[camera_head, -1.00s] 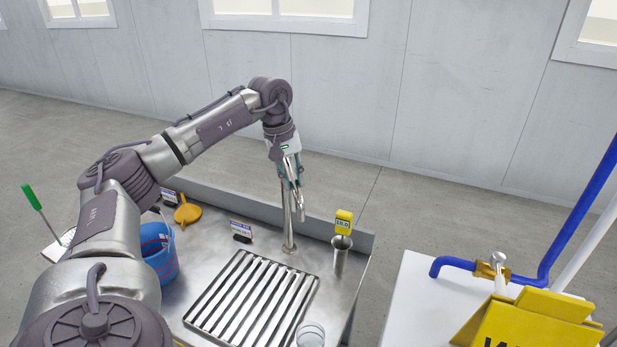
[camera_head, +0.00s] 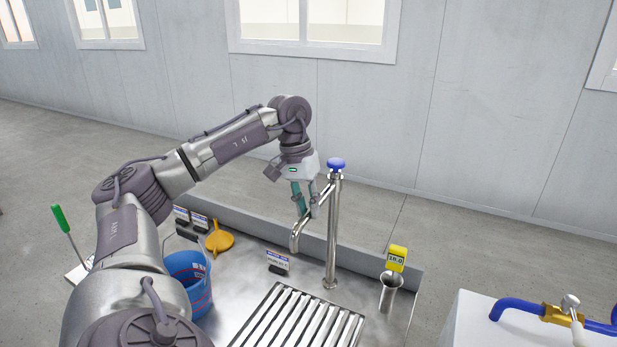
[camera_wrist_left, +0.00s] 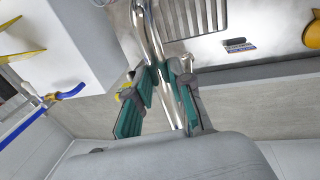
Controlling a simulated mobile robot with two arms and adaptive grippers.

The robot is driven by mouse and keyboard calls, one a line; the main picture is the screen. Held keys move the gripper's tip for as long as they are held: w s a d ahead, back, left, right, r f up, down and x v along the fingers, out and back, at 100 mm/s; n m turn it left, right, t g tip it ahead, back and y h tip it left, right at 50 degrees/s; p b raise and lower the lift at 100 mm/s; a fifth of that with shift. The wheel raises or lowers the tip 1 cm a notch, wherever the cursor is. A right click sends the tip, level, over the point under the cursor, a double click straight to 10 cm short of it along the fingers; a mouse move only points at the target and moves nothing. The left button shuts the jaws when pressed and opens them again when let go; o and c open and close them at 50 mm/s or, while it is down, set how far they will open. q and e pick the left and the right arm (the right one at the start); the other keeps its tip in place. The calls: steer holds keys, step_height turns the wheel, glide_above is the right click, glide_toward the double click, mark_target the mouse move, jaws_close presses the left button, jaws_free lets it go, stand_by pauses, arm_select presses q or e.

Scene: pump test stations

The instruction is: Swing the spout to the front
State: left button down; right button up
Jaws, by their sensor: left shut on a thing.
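The chrome spout (camera_head: 297,236) branches from the top of an upright chrome post (camera_head: 332,245) with a blue knob (camera_head: 336,164). The spout points left and toward me, its bent outlet hanging left of the post. My left gripper (camera_head: 308,210) comes from above and is shut on the spout partway along its arm. In the left wrist view the green-padded fingers (camera_wrist_left: 163,75) lie on both sides of the shiny spout tube (camera_wrist_left: 147,35). My right gripper is not in view.
A slotted drain grate (camera_head: 290,325) lies in front of the post. A blue bucket (camera_head: 200,290), an orange funnel (camera_head: 219,240) and small label signs (camera_head: 278,262) stand to the left. A metal cup (camera_head: 390,292) with a yellow gauge (camera_head: 397,257) stands to the right.

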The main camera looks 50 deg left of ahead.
arm_select(q)
steer(key=shift+a, duration=0.1)
stand_by(0.3)
steer(key=c, duration=1.1)
jaws_free()
steer(key=shift+c, duration=0.2)
steer(key=shift+o, duration=0.5)
steer(key=shift+a, duration=0.15)
step_height(320, 180, up, 12)
steer(key=s+a, duration=0.1)
steer(key=a, duration=0.1)
steer(key=shift+f, duration=0.2)
steer(key=shift+r, duration=0.1)
